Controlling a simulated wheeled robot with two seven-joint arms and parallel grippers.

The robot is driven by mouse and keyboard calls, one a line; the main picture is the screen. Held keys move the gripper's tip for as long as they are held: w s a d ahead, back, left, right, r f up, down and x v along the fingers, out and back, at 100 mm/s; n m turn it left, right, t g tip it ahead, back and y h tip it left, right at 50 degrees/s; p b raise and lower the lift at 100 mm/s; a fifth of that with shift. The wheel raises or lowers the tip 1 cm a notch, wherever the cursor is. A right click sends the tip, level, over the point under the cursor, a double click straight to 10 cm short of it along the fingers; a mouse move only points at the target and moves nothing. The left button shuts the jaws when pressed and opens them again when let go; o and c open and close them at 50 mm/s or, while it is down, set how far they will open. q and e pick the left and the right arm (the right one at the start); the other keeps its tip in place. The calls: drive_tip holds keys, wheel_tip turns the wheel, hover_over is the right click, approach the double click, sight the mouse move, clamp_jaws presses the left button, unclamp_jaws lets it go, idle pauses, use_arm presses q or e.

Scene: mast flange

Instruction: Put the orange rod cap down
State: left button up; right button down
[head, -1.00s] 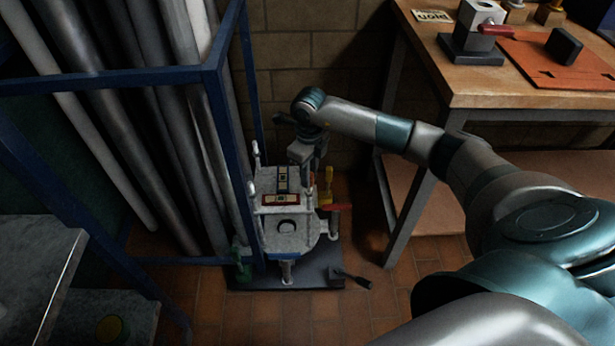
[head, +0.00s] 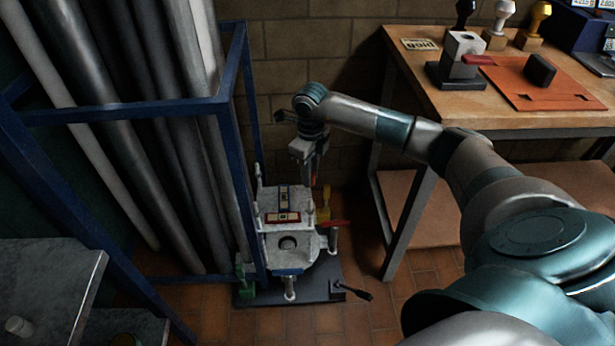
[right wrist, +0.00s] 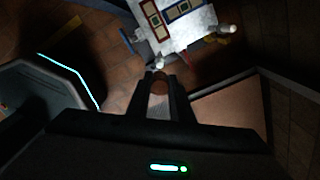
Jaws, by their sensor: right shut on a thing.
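My right gripper (head: 309,176) hangs at the back of a white plated stand (head: 291,245), at its back right corner in the head view. In the right wrist view my right gripper (right wrist: 160,84) is shut on a small dull orange-brown round piece (right wrist: 160,88), which looks like the orange rod cap. The cap is too small or hidden to make out in the head view. The white stand (right wrist: 185,30) lies beyond the fingertips in the wrist view; I cannot tell whether the cap touches it. My left gripper is not in view.
The stand is on a dark base plate (head: 318,291) on the tiled floor, with a black-handled lever (head: 352,290) at its right. A blue rack (head: 236,165) with long pipes is close on the left. A wooden workbench (head: 440,80) stands right. Tiles in front are clear.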

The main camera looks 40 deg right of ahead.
idle(0.8)
